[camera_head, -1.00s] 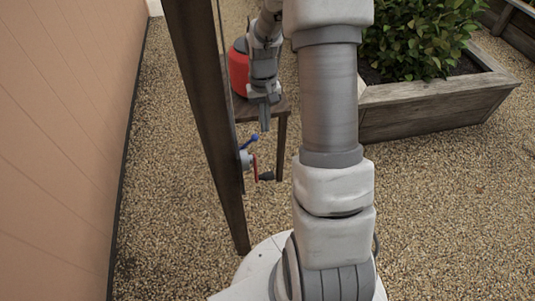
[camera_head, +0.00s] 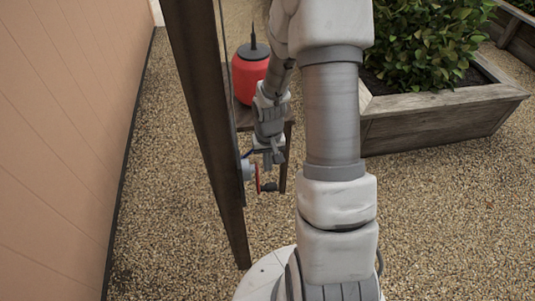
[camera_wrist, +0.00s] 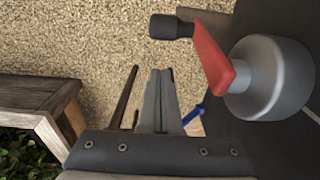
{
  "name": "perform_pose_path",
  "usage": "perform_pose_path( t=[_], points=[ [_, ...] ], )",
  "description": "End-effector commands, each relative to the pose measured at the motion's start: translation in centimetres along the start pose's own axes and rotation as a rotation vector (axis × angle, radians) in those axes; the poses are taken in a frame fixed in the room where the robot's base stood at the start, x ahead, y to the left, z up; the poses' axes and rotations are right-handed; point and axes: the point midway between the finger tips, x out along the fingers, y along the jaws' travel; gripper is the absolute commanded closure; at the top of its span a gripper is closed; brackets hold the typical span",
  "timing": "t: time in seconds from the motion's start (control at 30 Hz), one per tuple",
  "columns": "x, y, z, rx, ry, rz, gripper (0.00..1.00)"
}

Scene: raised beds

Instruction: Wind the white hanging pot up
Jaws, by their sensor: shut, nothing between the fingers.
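The white hanging pot is in neither view. A grey winch (camera_head: 247,169) is fixed low on a dark post (camera_head: 203,110); its drum also shows at the right of the wrist view (camera_wrist: 268,85). The winch has a red crank arm (camera_wrist: 212,57) with a dark knob (camera_wrist: 170,27). A blue lever (camera_wrist: 194,114) shows beside my fingers and is mostly hidden behind my gripper in the head view. My gripper (camera_head: 268,163) is shut and empty, just above the crank. Its closed fingers also show in the wrist view (camera_wrist: 160,78), apart from the red arm.
A small wooden table (camera_head: 243,116) with a red container (camera_head: 247,80) stands behind my gripper. A wooden raised bed (camera_head: 430,130) with a leafy shrub is at the right. An orange wall (camera_head: 65,140) runs along the left. Open gravel lies between and in front.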

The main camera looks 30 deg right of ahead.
Motion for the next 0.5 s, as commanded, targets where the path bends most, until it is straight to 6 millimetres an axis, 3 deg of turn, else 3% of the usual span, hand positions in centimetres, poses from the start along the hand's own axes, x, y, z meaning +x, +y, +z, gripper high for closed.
perform_pose_path(
  t=[0.2, 0.5],
  points=[
    [0.4, 0.0, 2.2, 0.000, 0.002, 0.000, 1.00],
    [0.5, 0.0, 2.7, 0.001, 0.002, 0.000, 1.00]
  ],
)
